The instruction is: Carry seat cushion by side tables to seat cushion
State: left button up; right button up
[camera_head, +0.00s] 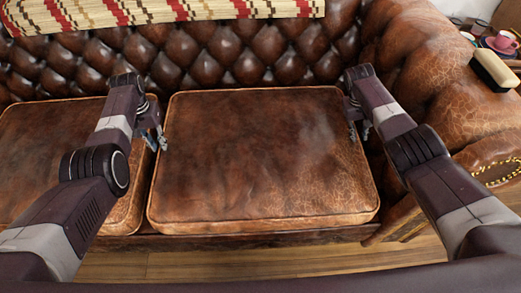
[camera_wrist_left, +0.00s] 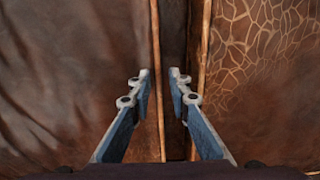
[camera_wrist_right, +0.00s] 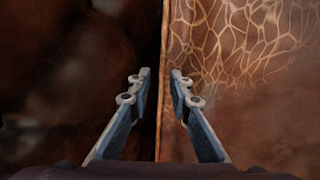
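A brown leather seat cushion (camera_head: 265,160) lies flat on the leather sofa, in the middle of the head view. A second seat cushion (camera_head: 55,150) lies to its left, partly behind my left arm. My left gripper (camera_head: 161,140) is at the left edge of the middle cushion, by the seam between the cushions. In the left wrist view its two fingers (camera_wrist_left: 160,75) stand apart over that seam, with nothing seen between them. My right gripper (camera_head: 358,130) is at the right edge of the middle cushion. In the right wrist view its fingers (camera_wrist_right: 161,75) stand apart over a piped edge.
The tufted sofa back (camera_head: 225,55) rises behind the cushions, with a striped woven throw (camera_head: 150,12) along its top. The thick sofa arm (camera_head: 430,70) closes off the right. Wooden floor (camera_head: 200,265) shows in front.

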pick_arm(q)
jog(key=shift+c, duration=0.5)
pick_arm(e)
jog(key=shift+c, duration=0.7)
pick_arm(q)
grip_shut()
pick_arm(e)
grip_shut()
pick_arm(q)
jog(key=shift+w+r, duration=0.2)
jog(key=shift+r, duration=0.05)
pick_arm(e)
jog(key=shift+w+r, duration=0.15)
jog(key=shift+r, duration=0.05)
jog(key=shift+r, duration=0.1)
